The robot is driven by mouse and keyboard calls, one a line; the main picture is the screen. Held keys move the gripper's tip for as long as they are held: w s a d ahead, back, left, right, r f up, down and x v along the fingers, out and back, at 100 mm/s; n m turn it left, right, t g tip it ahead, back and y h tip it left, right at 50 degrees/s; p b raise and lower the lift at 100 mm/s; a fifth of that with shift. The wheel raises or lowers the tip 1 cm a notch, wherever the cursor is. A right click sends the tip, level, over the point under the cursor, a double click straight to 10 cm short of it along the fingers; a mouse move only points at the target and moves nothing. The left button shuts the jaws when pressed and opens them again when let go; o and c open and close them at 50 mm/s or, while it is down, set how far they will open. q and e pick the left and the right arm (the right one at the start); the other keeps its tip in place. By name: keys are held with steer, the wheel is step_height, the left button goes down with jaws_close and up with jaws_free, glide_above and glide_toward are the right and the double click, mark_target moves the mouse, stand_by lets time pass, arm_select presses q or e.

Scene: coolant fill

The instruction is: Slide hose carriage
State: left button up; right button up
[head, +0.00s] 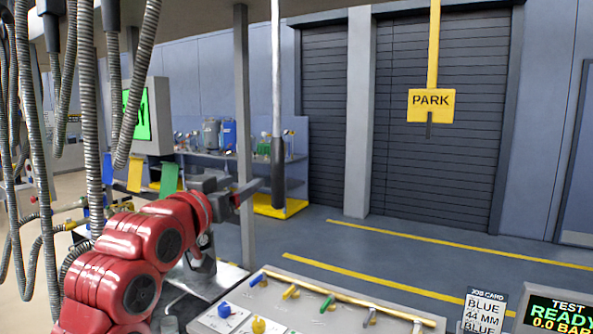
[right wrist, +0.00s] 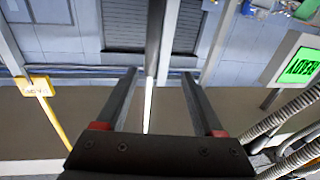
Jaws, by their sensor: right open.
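A pale pole (head: 276,65) hangs from above, with a dark grip (head: 278,172) at its lower end. I take it for the hose carriage's handle; no carriage body or rail shows clearly. My right gripper (head: 252,188) is open, just left of the grip in the head view. In the right wrist view the picture is inverted, and the dark grip (right wrist: 156,40) lines up between the spread fingers (right wrist: 160,74). I cannot tell whether it is between the tips or beyond them. A yellow PARK sign (head: 431,105) hangs to the right. My left gripper is out of view.
Ribbed hoses (head: 91,110) hang at the left, close to my red right arm. A grey post (head: 243,130) stands behind my gripper. A bench panel with coloured handles (head: 328,302), a job card (head: 483,312) and a test display (head: 560,316) lie below. Space between the pole and sign looks clear.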

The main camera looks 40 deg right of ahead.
mark_target(283, 168)
steer(key=shift+m+g, duration=0.4)
steer(key=shift+g, duration=0.1)
steer(key=p+x, duration=0.2)
steer(key=x, duration=0.3)
steer(key=p+x, duration=0.2)
steer(key=x, duration=0.4)
steer(key=p+x, duration=0.2)
steer(key=x, duration=0.4)
steer(key=shift+s+d+f, duration=0.3)
steer(key=shift+d, duration=0.15)
jaws_close()
